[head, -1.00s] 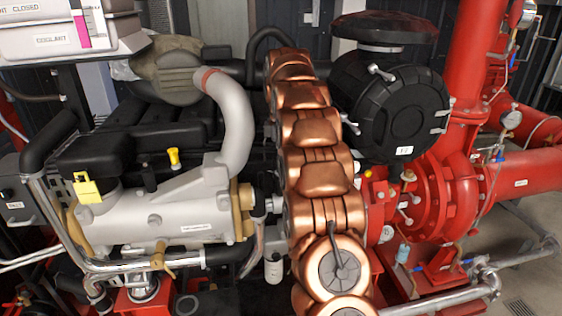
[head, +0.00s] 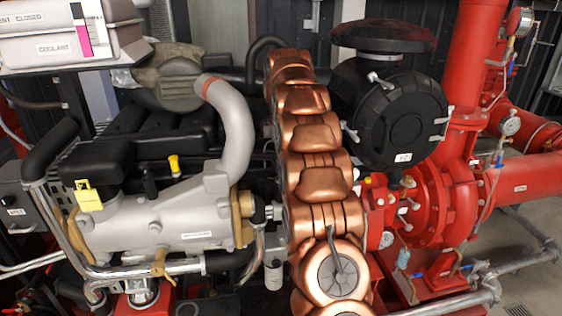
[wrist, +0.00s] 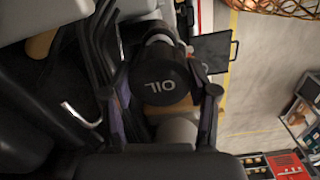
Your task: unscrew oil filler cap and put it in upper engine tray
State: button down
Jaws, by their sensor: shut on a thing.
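The oil filler cap (wrist: 163,78) is a round black cap marked OIL. In the wrist view it sits between the two dark fingers of my gripper (wrist: 162,95), which is shut on it. A pale neck or pipe (wrist: 178,132) shows just below the cap in the picture; I cannot tell whether the two are still joined. In the head view my copper-coloured arm is in front, and the gripper and cap are not visible. I cannot pick out the upper engine tray for certain; a dark flat square piece (wrist: 212,52) lies right of the cap in the wrist view.
The grey engine block (head: 160,220) with a curved pipe (head: 236,130) is left of my arm. A black round housing (head: 390,100) and the red pump (head: 425,200) are right of it. A coolant box (head: 60,45) is at the upper left. Open floor (wrist: 262,75) shows in the wrist view.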

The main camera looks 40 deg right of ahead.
jog(key=shift+s, duration=0.1)
jog(key=s+a+r+b, duration=0.2)
jog(key=s+a+b, duration=0.1)
jog(key=s, duration=0.3)
dwell(0.7)
